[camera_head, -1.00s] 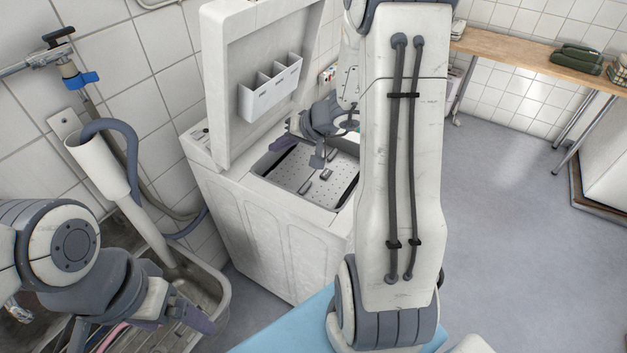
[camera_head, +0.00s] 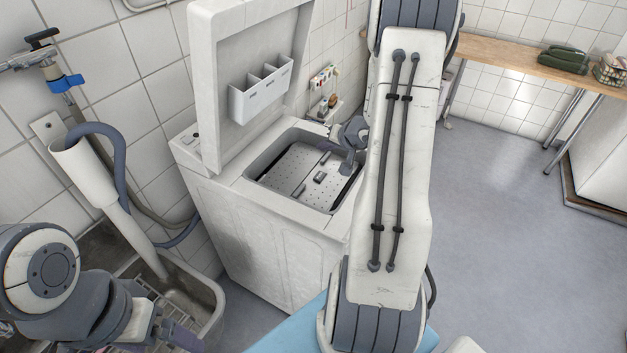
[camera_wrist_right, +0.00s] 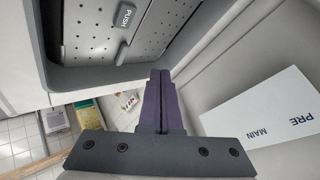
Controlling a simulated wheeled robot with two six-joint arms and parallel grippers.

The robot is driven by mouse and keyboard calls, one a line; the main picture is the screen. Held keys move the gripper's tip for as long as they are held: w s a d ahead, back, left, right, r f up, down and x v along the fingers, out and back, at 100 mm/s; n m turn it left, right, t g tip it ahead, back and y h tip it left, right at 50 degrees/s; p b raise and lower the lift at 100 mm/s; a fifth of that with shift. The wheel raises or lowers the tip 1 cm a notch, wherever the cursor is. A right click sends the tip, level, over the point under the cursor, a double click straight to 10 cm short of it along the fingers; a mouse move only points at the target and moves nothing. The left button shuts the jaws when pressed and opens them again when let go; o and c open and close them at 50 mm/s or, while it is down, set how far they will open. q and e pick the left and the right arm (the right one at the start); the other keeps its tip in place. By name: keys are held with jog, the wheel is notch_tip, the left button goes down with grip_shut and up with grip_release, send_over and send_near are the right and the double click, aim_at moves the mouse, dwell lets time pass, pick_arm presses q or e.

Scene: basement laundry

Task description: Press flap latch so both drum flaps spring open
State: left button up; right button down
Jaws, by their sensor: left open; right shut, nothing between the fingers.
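The top-loading washing machine (camera_head: 262,235) stands with its lid (camera_head: 208,95) raised. In its opening, perforated metal drum flaps (camera_head: 290,172) lie flat and look closed, with small grey parts along their seam. In the right wrist view, a grey latch piece marked PUSH (camera_wrist_right: 125,15) sits on the perforated metal near the top. My right gripper (camera_head: 347,168) is shut and empty at the right side of the opening, apart from the latch; its fingers show in the wrist view (camera_wrist_right: 160,78). My left gripper (camera_head: 182,338) is open at the lower left, by the sink, partly cut off.
A white detergent tray (camera_head: 260,90) marked PRE and MAIN in the wrist view (camera_wrist_right: 275,120) is on the lid's inside. A metal sink (camera_head: 205,290) and a standing pipe (camera_head: 95,175) are at the left. A wooden bench (camera_head: 525,65) stands at the back right; the floor before it is clear.

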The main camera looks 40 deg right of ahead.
jog(key=b, duration=0.3)
send_over(322, 178)
jog(key=f, duration=0.5)
jog(key=shift+s+f, duration=0.2)
jog(key=shift+f, duration=0.2)
notch_tip(322, 178, down, 3)
jog(key=b, duration=0.3)
jog(key=shift+r, duration=0.15)
jog(key=shift+b, duration=0.3)
dwell(0.7)
jog(key=shift+w+f+b, duration=0.2)
jog(key=shift+f+b, duration=0.3)
jog(key=shift+b, duration=0.55)
